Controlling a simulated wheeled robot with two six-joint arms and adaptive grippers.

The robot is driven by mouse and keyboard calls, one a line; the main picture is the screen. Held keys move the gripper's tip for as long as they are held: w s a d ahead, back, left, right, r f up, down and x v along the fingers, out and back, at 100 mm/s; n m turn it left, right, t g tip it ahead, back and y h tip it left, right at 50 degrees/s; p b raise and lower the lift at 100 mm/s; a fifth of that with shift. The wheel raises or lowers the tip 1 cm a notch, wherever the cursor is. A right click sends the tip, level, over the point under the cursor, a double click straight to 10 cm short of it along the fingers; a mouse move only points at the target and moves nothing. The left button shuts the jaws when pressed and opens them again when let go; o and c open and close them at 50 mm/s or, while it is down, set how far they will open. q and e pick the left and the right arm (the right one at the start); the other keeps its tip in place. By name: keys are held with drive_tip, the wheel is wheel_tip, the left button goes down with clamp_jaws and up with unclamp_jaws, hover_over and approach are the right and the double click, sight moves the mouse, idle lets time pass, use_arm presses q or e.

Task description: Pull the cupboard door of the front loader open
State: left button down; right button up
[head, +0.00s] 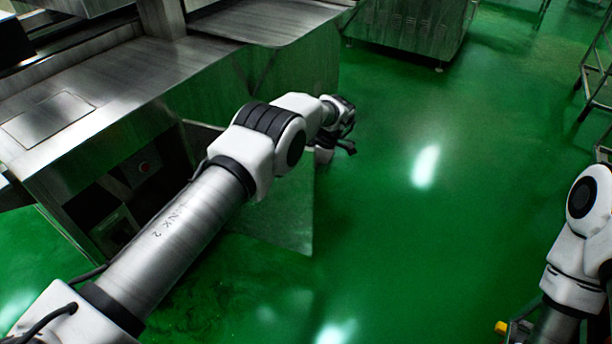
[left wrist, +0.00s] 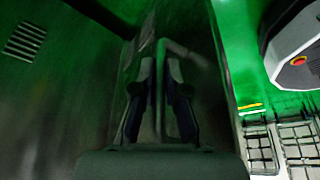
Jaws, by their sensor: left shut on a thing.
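The steel front loader (head: 85,115) fills the left of the head view. Its cupboard door (head: 290,215) stands swung out from the body, a flat panel reflecting the green floor. Part of the dark cupboard inside (head: 143,168) shows left of my left arm. My left gripper (head: 338,142) is at the door's far upper edge, partly hidden by its own wrist. In the left wrist view, its two dark fingers (left wrist: 161,100) are shut on a thin bar handle (left wrist: 163,50) beside the door panel (left wrist: 212,70). My right arm is at the right edge; its gripper is out of view.
The green floor (head: 440,230) right of the door is clear. Another steel machine (head: 410,30) stands at the back, and a metal rack (head: 598,75) is at the far right. A vented steel panel (left wrist: 60,90) lies left of the gripper in the wrist view.

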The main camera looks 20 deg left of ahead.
use_arm(q)
drive_tip(key=shift+s+a, duration=0.1)
drive_tip(key=shift+a, duration=0.15)
drive_tip(key=c, duration=1.2)
unclamp_jaws()
drive_tip(key=shift+a+f, duration=0.1)
drive_tip(key=shift+a, duration=0.1)
drive_tip(key=shift+d, duration=0.2)
drive_tip(key=v, duration=0.7)
drive_tip(key=shift+r, duration=0.25)
drive_tip(key=shift+a+r, duration=0.1)
